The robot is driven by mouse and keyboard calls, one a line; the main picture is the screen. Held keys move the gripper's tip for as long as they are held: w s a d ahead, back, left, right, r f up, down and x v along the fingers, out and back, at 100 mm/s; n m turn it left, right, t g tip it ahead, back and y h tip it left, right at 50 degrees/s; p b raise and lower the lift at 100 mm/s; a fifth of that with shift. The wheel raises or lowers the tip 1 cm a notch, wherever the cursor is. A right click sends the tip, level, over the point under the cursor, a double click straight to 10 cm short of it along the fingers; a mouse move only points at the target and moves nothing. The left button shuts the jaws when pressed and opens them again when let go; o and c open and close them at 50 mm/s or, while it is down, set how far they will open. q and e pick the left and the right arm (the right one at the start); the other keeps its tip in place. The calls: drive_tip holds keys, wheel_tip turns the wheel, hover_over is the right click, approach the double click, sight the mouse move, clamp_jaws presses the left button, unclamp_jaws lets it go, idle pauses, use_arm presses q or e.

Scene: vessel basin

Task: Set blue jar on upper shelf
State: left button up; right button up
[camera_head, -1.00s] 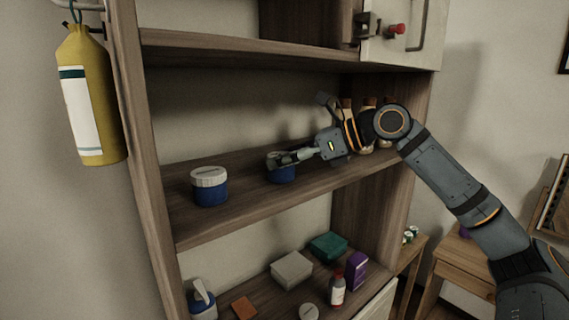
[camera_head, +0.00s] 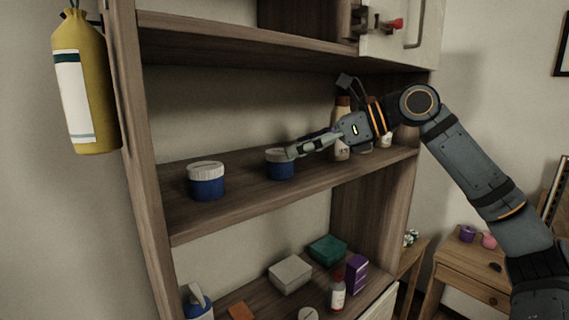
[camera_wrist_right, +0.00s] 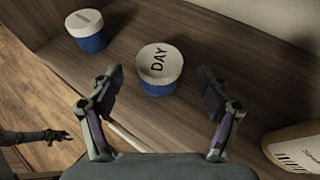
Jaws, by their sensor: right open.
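Two blue jars with pale lids stand upright on the middle shelf board (camera_head: 240,205). The right-hand blue jar (camera_head: 280,165) has a lid marked DAY in the right wrist view (camera_wrist_right: 160,72). The left-hand blue jar (camera_head: 207,182) stands apart from it and also shows in the right wrist view (camera_wrist_right: 87,32). My right gripper (camera_head: 296,150) is open and empty, just right of the DAY jar. In the right wrist view its fingers (camera_wrist_right: 160,88) are spread, with the DAY jar just beyond their tips. A dark gripper (camera_wrist_right: 40,138), seemingly my left one, shows at the lower left there.
Bottles (camera_head: 342,130) stand on the same board, behind and right of my right gripper. A higher board (camera_head: 240,48) runs above. The lower shelf holds boxes (camera_head: 290,273) and a red-capped bottle (camera_head: 338,292). A yellow cylinder (camera_head: 85,85) hangs left of the shelf.

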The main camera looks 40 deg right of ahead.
use_arm(q)
wheel_tip(320, 180, down, 2)
drive_tip(key=shift+f+b, duration=0.15)
drive_tip(key=shift+b, duration=0.45)
use_arm(e)
drive_tip(key=v, duration=0.7)
drive_tip(key=shift+s+d, duration=0.2)
drive_tip(key=shift+s, duration=0.05)
use_arm(q)
drive_tip(key=shift+s, duration=0.15)
